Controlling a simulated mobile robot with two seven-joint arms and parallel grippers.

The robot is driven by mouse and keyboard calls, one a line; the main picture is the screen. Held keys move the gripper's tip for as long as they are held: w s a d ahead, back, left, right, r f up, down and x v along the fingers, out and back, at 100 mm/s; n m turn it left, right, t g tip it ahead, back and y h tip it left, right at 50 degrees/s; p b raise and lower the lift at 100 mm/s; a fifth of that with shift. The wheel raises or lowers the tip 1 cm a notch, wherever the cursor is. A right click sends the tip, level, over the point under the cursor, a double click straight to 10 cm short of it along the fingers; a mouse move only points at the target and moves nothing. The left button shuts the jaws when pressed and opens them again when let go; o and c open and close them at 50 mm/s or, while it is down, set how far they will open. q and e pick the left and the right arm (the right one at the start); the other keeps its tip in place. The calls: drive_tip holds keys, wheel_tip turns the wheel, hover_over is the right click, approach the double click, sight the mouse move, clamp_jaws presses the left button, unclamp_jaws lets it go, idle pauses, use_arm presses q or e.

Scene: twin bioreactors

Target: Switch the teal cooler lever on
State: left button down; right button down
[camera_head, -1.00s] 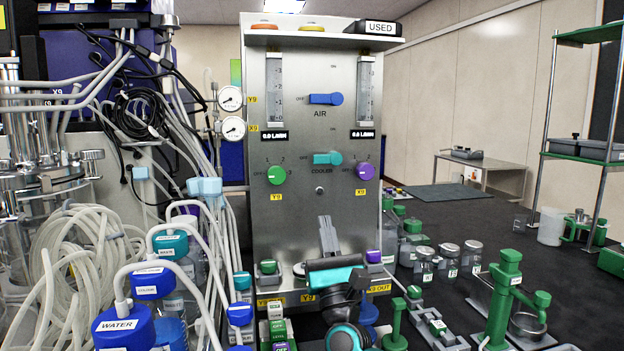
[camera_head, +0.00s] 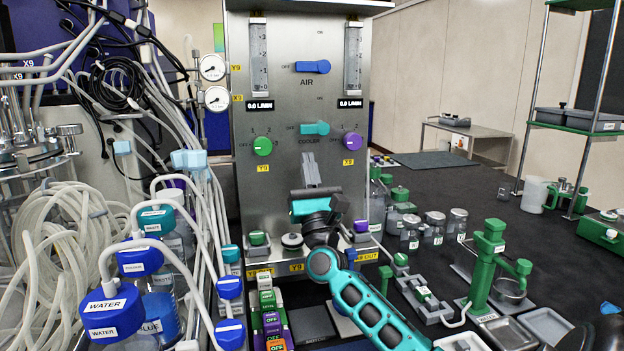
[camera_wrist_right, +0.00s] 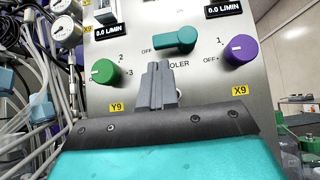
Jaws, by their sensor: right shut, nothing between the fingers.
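The teal cooler lever (camera_head: 315,128) is on the metal panel above the COOLER label, between two round knobs. Its handle points left, toward OFF. It also shows in the right wrist view (camera_wrist_right: 175,42), just beyond my fingertips. My right gripper (camera_head: 309,158) is shut and empty, its grey fingers pointing up just below the lever. In the right wrist view the closed fingers (camera_wrist_right: 157,66) cover part of the COOLER label. I see a small gap between fingertips and lever in the picture; contact cannot be told. My left gripper is not in view.
A green knob (camera_head: 262,146) and a purple knob (camera_head: 353,142) flank the lever. A blue AIR lever (camera_head: 313,67) sits above it. Tubing and capped bottles (camera_head: 110,308) crowd the left. A green stand (camera_head: 488,262) and jars are on the dark bench at right.

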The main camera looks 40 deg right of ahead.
sight(314, 128)
drive_tip(key=x, duration=0.3)
drive_tip(key=shift+w+d+r, duration=0.1)
drive_tip(key=shift+w+r, duration=0.05)
drive_tip(key=shift+r, duration=0.05)
drive_tip(key=shift+m+h, duration=0.5)
drive_tip(key=shift+m, duration=0.1)
